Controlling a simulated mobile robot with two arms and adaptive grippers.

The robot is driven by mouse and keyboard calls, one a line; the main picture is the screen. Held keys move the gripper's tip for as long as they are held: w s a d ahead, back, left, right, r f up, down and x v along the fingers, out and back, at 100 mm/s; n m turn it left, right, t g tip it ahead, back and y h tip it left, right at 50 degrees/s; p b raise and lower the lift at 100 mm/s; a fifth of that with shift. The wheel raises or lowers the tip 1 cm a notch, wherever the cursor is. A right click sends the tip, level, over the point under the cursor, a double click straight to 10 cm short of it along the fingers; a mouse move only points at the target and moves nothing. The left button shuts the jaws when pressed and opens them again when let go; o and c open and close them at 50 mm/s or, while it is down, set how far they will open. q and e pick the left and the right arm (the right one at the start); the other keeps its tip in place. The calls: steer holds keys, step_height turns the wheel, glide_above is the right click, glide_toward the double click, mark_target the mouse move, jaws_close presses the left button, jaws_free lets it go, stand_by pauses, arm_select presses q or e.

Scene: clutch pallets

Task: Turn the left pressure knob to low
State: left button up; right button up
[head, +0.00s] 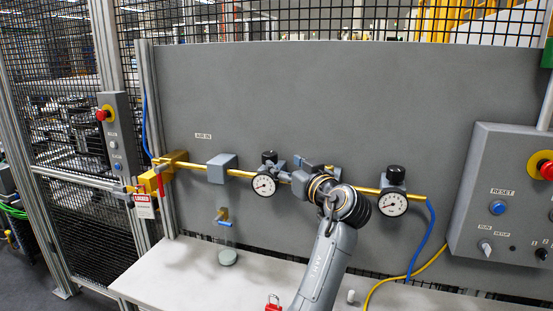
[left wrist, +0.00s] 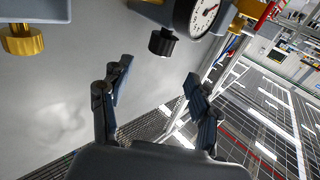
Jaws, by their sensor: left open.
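The left pressure knob (head: 269,157) is black and sits on top of a regulator, above a round white gauge (head: 264,185). My left gripper (head: 289,168) is just right of that knob in the head view, fingers pointing left. In the left wrist view, the gripper (left wrist: 157,76) is open and empty. A black knob (left wrist: 162,42) shows ahead, between the finger directions and beyond the tips, apart from them, with a gauge (left wrist: 198,15) beside it. The gauge markings are too small to read. My right gripper is not in view.
A second regulator has a black knob (head: 396,174) and gauge (head: 393,202) to the right. A brass pipe (head: 205,167) runs along the grey panel (head: 330,90). A control box (head: 505,195) stands at right. The white ledge (head: 185,270) lies below, with a red padlock (head: 273,304).

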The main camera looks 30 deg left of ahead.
arm_select(q)
steer(key=shift+v, duration=1.4)
